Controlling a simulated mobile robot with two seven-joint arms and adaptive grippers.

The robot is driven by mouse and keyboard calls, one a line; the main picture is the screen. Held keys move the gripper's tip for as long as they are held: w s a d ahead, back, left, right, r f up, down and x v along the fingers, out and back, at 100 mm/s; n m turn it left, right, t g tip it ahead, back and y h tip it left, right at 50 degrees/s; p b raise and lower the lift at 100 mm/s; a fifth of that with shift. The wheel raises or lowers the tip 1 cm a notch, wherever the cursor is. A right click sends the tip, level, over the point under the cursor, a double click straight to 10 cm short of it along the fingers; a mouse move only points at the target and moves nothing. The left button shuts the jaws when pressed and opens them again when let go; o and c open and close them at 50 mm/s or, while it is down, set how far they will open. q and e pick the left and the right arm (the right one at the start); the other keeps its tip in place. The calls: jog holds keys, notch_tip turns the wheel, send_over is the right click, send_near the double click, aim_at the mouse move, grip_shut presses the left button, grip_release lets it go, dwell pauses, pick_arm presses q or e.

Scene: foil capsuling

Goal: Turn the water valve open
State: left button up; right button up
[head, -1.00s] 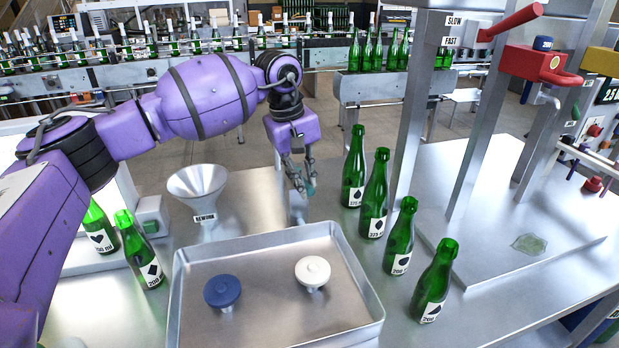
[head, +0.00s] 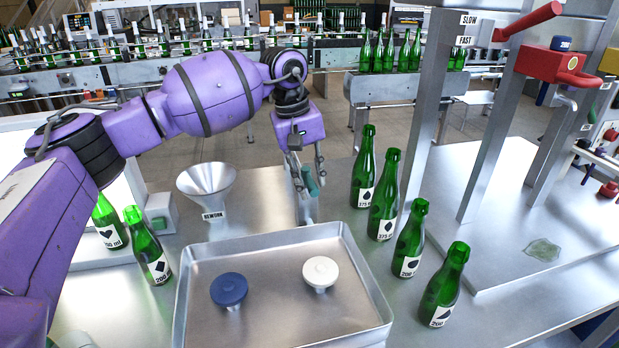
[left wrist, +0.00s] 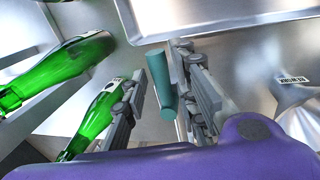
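A teal cylindrical handle (head: 309,180), which I take for the water valve's handle, is at the top of a short metal post (head: 306,208) behind the tray. My left gripper (head: 306,172) reaches down over it from behind the tray. In the left wrist view, the teal handle (left wrist: 161,84) lies between the fingers of my left gripper (left wrist: 158,100). It is close to the right finger, and a gap shows at the left finger, so the gripper looks open around it. The valve's body is mostly hidden. My right gripper is not in view.
A metal tray (head: 205,262) with a blue stopper (head: 229,289) and a white stopper (head: 320,272) is in front. A rework funnel (head: 207,182) stands left of the post. Several green bottles (head: 388,195) stand close on the right, and two more (head: 149,246) on the left.

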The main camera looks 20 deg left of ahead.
pick_arm(q)
notch_tip(320, 180, up, 12)
jog(key=s+a, duration=0.1)
jog(key=a, duration=0.1)
jog(key=shift+s+f, duration=0.15)
jog(key=shift+s, duration=0.05)
dwell(0.4)
dwell(0.3)
